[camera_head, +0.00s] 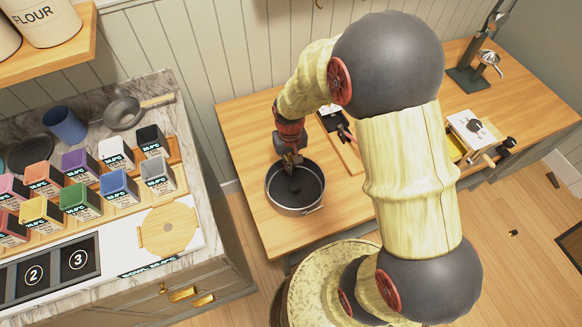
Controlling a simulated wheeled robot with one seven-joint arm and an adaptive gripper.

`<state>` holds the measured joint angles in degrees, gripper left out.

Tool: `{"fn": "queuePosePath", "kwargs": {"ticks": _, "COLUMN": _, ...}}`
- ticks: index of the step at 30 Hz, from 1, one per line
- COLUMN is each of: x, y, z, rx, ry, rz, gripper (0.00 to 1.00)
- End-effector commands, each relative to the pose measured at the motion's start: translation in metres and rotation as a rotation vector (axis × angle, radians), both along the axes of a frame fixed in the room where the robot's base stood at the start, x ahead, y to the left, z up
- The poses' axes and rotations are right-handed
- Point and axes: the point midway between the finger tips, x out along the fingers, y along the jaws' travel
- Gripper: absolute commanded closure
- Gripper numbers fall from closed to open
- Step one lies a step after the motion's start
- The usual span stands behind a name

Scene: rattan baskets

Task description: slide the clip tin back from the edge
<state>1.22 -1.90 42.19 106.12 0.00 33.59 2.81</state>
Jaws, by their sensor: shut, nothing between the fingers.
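The clip tin (273,200) is a round, dark, open tin with a grey metal wall. It stands upright on the wooden table (240,130), close to the table's front edge, with a clip (314,209) on its front right side. My gripper (291,166) points down at the back part of the tin, its fingertips overlapping the tin's opening. The gripper is shut with nothing held. I cannot tell whether it touches the tin. My gripper hides part of the tin's back rim.
A dark tray (331,119) and a wooden board (345,153) lie behind the tin, partly hidden by my arm. At left, a marble counter (153,92) holds several coloured boxes (76,167). The table left of the tin is clear.

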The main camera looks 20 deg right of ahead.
Motion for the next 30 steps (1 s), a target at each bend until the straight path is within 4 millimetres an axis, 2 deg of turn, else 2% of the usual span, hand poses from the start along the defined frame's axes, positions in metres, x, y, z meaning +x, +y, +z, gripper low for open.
{"fn": "queuePosePath", "kwargs": {"ticks": 7, "x": 0.003, "y": 0.0, "z": 0.0, "rx": 0.0, "ry": 0.0, "rz": 0.0, "gripper": 1.0}}
{"fn": "queuePosePath", "kwargs": {"ticks": 11, "x": 0.021, "y": -0.001, "z": 0.001, "rx": 0.0, "ry": 0.001, "rz": 0.0, "gripper": 1.0}}
{"fn": "queuePosePath", "kwargs": {"ticks": 30, "x": 0.149, "y": -0.011, "z": 0.0, "rx": 0.0, "ry": -0.001, "rz": -0.001, "gripper": 1.0}}
